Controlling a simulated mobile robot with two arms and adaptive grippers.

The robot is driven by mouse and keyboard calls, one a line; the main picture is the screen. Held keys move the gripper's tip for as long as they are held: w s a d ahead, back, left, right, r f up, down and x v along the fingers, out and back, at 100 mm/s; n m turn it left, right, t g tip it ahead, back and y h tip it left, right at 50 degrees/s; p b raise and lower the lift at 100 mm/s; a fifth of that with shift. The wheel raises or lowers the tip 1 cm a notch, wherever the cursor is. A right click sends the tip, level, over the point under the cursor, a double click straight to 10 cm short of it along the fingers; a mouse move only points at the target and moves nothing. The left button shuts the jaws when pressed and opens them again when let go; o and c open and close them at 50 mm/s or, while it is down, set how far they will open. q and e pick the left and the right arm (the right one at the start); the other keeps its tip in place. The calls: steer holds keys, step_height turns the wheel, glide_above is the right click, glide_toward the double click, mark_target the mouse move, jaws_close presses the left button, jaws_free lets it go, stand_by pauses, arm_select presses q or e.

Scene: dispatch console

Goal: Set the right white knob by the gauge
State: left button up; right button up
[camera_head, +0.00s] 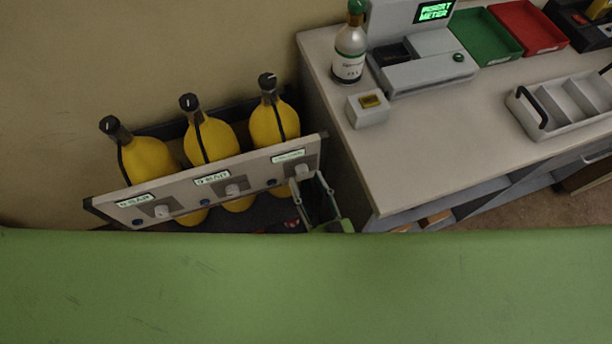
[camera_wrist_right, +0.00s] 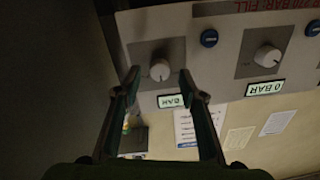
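A pale panel (camera_head: 131,206) in front of yellow cylinders carries three white knobs in a row, each with a small lit gauge display. The right white knob (camera_head: 302,171) is at the panel's right end, below its gauge (camera_head: 288,156). In the wrist view, upside down, this knob (camera_wrist_right: 160,69) shows between the tips of my right gripper (camera_wrist_right: 160,80). The fingers are apart, with gaps on both sides of the knob. The gauge (camera_wrist_right: 172,101) is partly covered by a finger. In the head view, my right gripper (camera_head: 312,180) is at the knob. My left gripper is not in view.
The middle knob (camera_head: 232,189) and left knob (camera_head: 162,211) are on the same panel, with blue buttons between. The neighbouring gauge (camera_wrist_right: 265,87) reads 0 BAR. A desk (camera_head: 440,130) stands close to the right of my gripper, holding a bottle (camera_head: 349,55) and trays.

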steer(key=shift+x, duration=0.95)
steer(key=shift+c, duration=0.5)
jaws_close()
